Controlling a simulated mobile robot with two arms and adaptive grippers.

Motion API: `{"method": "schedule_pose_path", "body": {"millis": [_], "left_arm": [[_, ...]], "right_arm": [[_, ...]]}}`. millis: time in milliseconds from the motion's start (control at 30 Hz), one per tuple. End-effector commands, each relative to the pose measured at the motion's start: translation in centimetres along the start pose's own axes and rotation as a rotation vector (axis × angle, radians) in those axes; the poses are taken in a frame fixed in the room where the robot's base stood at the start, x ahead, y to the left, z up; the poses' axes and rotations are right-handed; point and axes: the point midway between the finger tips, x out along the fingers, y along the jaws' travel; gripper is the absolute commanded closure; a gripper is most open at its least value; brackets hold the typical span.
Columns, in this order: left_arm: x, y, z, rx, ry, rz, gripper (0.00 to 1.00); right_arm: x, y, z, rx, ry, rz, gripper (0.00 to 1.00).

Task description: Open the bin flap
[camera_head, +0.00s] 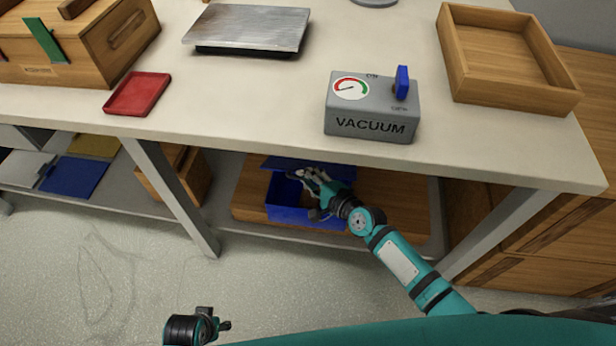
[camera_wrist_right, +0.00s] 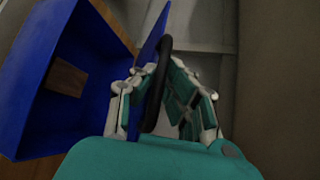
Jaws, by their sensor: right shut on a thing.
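The blue bin (camera_head: 287,198) stands on the shelf under the table, and its open inside shows. The bin flap (camera_head: 335,167) stands raised along the bin's top, away from the opening. In the right wrist view the bin (camera_wrist_right: 45,75) is at the left, with a brown block (camera_wrist_right: 68,77) visible inside, and the flap (camera_wrist_right: 152,38) shows nearly edge-on. My right gripper (camera_head: 305,177) is at the flap; in the wrist view its fingers (camera_wrist_right: 165,82) are shut on the flap's black handle (camera_wrist_right: 160,70). My left gripper (camera_head: 222,325) hangs low over the floor, its fingers unclear.
The table's front edge (camera_head: 250,140) overhangs the shelf and my right arm. A table leg (camera_head: 172,195) stands left of the bin. The vacuum box (camera_head: 372,108), a wooden tray (camera_head: 505,60) and a red tray (camera_head: 137,94) rest on top. The floor in front is clear.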

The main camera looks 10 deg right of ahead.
Motion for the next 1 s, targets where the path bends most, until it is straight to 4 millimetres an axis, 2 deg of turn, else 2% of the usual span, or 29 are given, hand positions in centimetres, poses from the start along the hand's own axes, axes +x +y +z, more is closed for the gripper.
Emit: {"method": "schedule_pose_path", "body": {"millis": [467, 500, 667, 1000], "left_arm": [[0.31, 0.02, 0.2, 0.001, -0.003, 0.0, 0.6], [0.31, 0.02, 0.2, 0.001, -0.003, 0.0, 0.6], [0.31, 0.01, 0.21, 0.001, -0.003, 0.0, 0.6], [0.23, 0.07, 0.12, 0.0, 0.0, 0.001, 0.6]], "right_arm": [[-0.01, -0.04, -0.11, -0.002, 0.001, 0.002, 1.0], [-0.01, -0.04, -0.11, -0.002, 0.002, 0.002, 0.86], [0.0, -0.05, -0.08, -0.001, 0.001, 0.002, 0.66], [-0.45, -0.04, -0.03, 0.001, 0.001, 0.001, 0.66]]}}
